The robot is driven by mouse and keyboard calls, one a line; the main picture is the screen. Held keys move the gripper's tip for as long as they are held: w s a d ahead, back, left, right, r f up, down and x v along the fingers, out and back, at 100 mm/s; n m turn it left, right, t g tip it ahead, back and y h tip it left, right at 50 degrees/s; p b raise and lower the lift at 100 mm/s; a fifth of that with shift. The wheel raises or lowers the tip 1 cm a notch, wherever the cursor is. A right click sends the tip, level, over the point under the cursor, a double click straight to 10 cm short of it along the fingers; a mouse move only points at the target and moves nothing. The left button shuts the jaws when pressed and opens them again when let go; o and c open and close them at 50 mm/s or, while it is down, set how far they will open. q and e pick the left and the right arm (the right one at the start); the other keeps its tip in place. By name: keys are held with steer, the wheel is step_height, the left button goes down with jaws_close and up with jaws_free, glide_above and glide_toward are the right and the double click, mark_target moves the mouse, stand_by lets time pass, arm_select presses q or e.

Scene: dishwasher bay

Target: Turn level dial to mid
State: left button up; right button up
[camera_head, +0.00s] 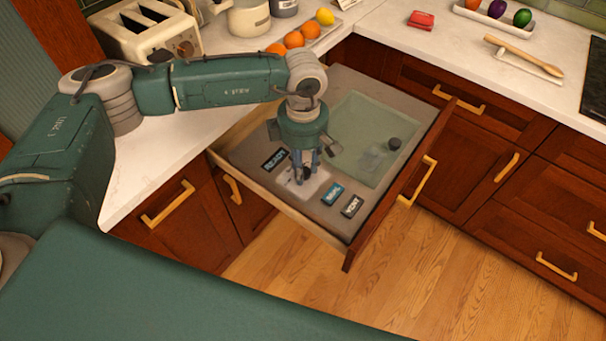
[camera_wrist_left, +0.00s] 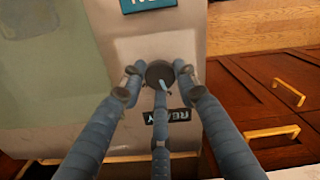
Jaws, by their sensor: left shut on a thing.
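The dial is a small dark round knob that shows in the left wrist view (camera_wrist_left: 160,72), with a light blue mark on its face. It sits on a pale plate (camera_head: 302,188) in the grey panel (camera_head: 240,152) of the open drawer. My left gripper (camera_head: 304,175) reaches down over the panel and is shut on the dial; the wrist view shows its blue fingers (camera_wrist_left: 160,80) around it. In the head view the gripper mostly hides the dial. The mark's exact setting is hard to tell. My right gripper is not in view.
Beside the dial are a READY label (camera_head: 274,160), a blue label (camera_head: 332,194) and a dark label (camera_head: 352,206). The counter with a toaster (camera_head: 150,32) and oranges (camera_head: 294,40) is behind.

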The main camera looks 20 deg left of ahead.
arm_select(q)
steer(key=shift+m+b, duration=1.5)
steer(key=shift+r, duration=0.1)
steer(key=o, duration=1.2)
step_height(320, 180, up, 12)
